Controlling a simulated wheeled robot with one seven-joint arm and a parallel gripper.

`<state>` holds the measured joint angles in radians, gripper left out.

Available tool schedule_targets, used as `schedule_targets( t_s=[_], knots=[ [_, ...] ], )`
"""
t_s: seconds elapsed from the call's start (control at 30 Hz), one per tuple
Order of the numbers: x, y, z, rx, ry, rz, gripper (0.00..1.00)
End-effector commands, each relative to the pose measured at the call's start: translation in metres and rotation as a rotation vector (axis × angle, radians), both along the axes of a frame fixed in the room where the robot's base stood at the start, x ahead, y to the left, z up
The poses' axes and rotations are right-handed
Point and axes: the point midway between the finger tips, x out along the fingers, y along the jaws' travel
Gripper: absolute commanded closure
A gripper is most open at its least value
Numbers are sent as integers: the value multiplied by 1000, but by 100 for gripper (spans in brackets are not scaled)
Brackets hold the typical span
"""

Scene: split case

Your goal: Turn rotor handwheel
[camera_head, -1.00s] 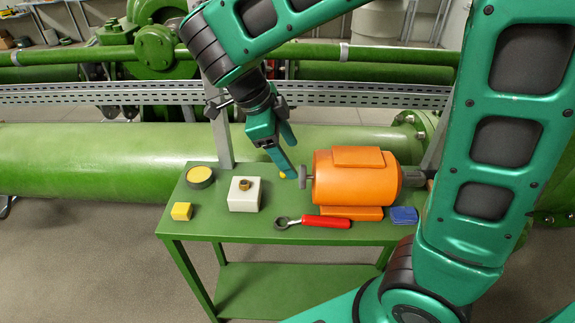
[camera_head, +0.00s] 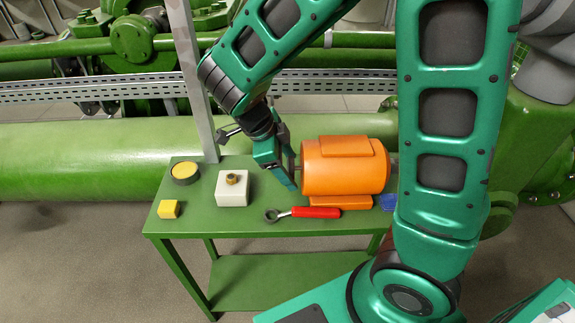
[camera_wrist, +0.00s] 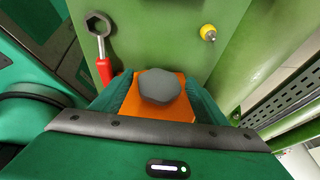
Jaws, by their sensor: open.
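The orange motor (camera_head: 345,170) lies on its side on the green table. Its rotor handwheel, a dark grey lobed knob (camera_wrist: 160,86), is at its left end. In the head view my teal gripper (camera_head: 287,178) is at that end and mostly hides the handwheel. In the wrist view the handwheel is between the two teal fingers, with the orange motor behind it. The gripper is open. I cannot tell whether either finger touches the handwheel.
A red-handled wrench (camera_head: 305,212) lies in front of the motor. A white block with a brass fitting (camera_head: 233,190), a yellow-topped round tin (camera_head: 186,172) and a yellow block (camera_head: 169,209) stand left. A small yellow part (camera_wrist: 208,32) is nearby. Green pipes run behind.

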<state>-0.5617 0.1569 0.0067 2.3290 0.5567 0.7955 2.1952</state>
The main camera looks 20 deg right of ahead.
Motion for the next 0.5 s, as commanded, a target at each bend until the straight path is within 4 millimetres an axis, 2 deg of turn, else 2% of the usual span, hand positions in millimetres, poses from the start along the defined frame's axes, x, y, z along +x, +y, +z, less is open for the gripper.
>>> schedule_targets(
  t_s=[0.27,0.33,0.43,0.47,0.5],
  knots=[
    [0,-1,-2,0,0,0,33],
    [0,-1,-2,0,0,0,45],
    [0,-1,-1,0,-1,0,69],
    [0,-1,-1,0,-1,0,74],
    [0,-1,-1,0,-1,0,74]
  ],
)
